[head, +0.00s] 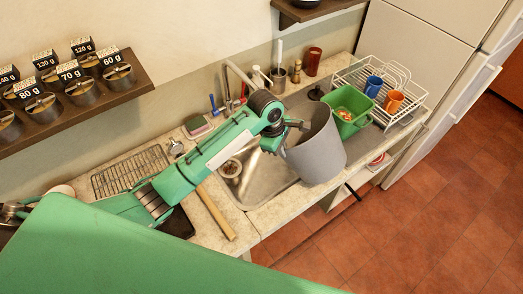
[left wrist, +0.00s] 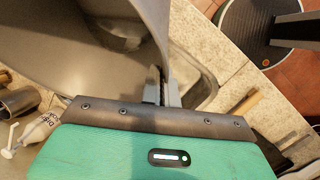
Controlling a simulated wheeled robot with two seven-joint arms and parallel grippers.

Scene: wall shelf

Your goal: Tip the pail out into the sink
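The grey pail (head: 318,152) is held over the right part of the metal sink (head: 262,178). It looks tilted, with its mouth toward the upper left. My left gripper (head: 290,125) is at its rim in the head view. In the left wrist view, the fingers (left wrist: 161,92) are closed on the wall of the pail (left wrist: 60,45), whose grey surface fills the upper left. I cannot make out what is in the pail. The pail hides part of the sink. My right gripper is in neither view.
A green tub (head: 349,112) stands close to the pail's right, before a white dish rack (head: 392,84) with cups. The faucet (head: 238,72) is behind the sink. A round drain (head: 231,168) lies at the sink's left. A wooden strip (head: 216,212) lies left of the sink.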

